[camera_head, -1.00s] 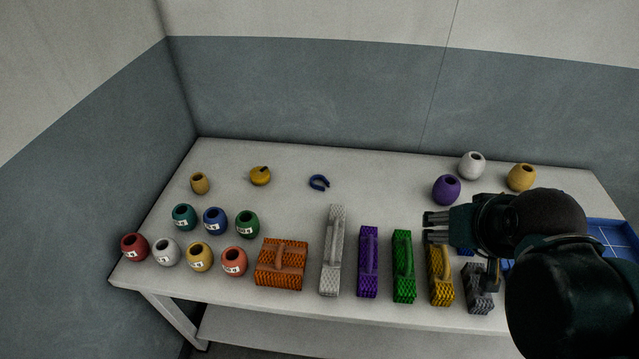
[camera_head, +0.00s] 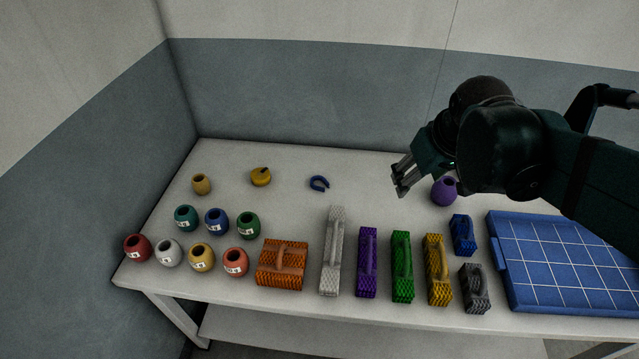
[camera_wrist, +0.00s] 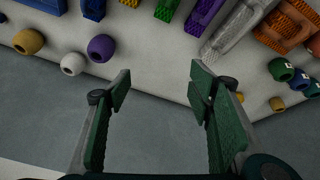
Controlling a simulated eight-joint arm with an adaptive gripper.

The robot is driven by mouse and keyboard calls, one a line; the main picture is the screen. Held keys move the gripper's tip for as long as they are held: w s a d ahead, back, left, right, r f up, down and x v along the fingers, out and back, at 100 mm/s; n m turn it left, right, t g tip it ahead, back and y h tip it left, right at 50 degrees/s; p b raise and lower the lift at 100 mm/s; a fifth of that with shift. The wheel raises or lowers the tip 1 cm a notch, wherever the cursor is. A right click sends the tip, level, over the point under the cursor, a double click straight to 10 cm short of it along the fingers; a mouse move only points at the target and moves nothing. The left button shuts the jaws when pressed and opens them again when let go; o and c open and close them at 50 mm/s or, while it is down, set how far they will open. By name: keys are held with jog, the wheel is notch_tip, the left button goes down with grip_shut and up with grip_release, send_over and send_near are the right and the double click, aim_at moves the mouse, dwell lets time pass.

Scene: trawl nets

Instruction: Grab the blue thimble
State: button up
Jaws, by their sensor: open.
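The blue thimble (camera_head: 319,183) is a small horseshoe-shaped piece lying flat near the back middle of the white table. I cannot make it out in the wrist view. My gripper (camera_head: 402,178) is open and empty, raised above the table to the right of the thimble and clearly apart from it. In the wrist view my gripper (camera_wrist: 160,92) shows its two green-padded fingers spread wide, with nothing between them.
A purple pot (camera_head: 443,190) stands beside my gripper. A yellow round piece (camera_head: 260,177) lies left of the thimble. Orange (camera_head: 281,279), white (camera_head: 333,255) and other ribbed blocks line the front. A blue tray (camera_head: 497,262) is at right. Around the thimble is clear table.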

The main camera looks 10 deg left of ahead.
jog(key=w+a+f+n+g+p, duration=0.1)
jog(key=w+a+n, duration=0.2)
jog(key=w+a, duration=0.4)
jog(key=n+g+p, duration=0.3)
jog(key=n+g, duration=0.1)
jog(key=n, duration=0.3)
send_over(318, 181)
jog(key=shift+h, duration=0.3)
jog(key=f, duration=1.9)
jog(key=shift+s+d, duration=0.1)
jog(key=shift+d, duration=0.15)
jog(key=shift+a+f+n, duration=0.3)
jog(key=shift+f, duration=0.2)
jog(key=shift+f, duration=0.1)
jog(key=shift+f, duration=1.2)
jog(key=shift+f, duration=0.1)
jog(key=shift+f+b, duration=0.5)
jog(key=shift+f, duration=2)
